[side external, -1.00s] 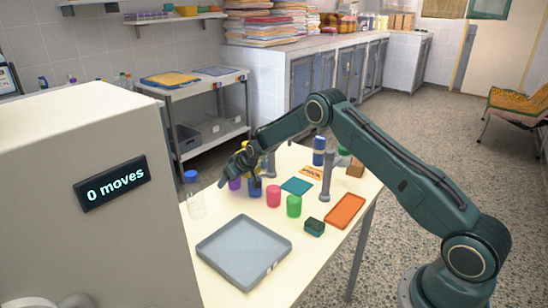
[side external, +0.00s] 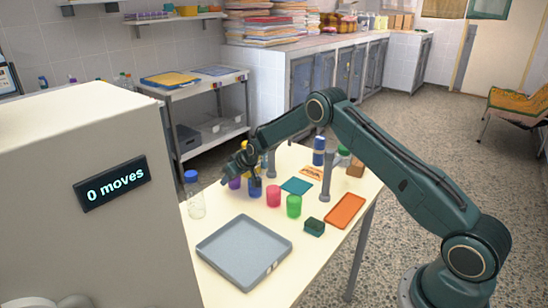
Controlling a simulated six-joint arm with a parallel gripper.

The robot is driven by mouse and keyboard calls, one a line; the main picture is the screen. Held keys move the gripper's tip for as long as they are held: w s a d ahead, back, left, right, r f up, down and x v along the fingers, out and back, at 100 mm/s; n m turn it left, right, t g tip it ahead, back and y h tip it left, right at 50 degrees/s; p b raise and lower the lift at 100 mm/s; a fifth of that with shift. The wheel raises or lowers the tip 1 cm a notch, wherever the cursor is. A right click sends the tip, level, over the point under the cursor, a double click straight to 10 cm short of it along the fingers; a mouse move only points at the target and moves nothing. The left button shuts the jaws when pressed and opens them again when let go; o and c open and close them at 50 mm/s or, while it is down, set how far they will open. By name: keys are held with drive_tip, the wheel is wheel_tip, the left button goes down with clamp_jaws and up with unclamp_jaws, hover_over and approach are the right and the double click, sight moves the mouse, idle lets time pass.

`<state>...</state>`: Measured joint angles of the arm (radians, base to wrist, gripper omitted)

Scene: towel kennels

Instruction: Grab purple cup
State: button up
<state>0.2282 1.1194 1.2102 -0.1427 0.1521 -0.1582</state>
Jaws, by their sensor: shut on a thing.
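The purple cup (side external: 235,183) stands near the far left part of the table, partly hidden by my gripper. My gripper (side external: 238,176) points down at the cup from above, with its fingers shut on it. A blue cup (side external: 254,188) stands close to its right. A pink cup (side external: 273,196) and a green cup (side external: 294,205) stand further right in the same row. How the fingers sit on the purple cup is too small to see clearly.
A clear bottle with a blue cap (side external: 194,195) stands left of the purple cup. A grey tray (side external: 244,250) lies in front. A sponge (side external: 314,227), an orange tray (side external: 345,210), a teal cloth (side external: 297,186) and a blue can (side external: 319,150) are to the right.

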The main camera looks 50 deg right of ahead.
wheel_tip(320, 180, up, 20)
drive_tip(key=shift+f, duration=0.15)
idle(0.4)
idle(0.5)
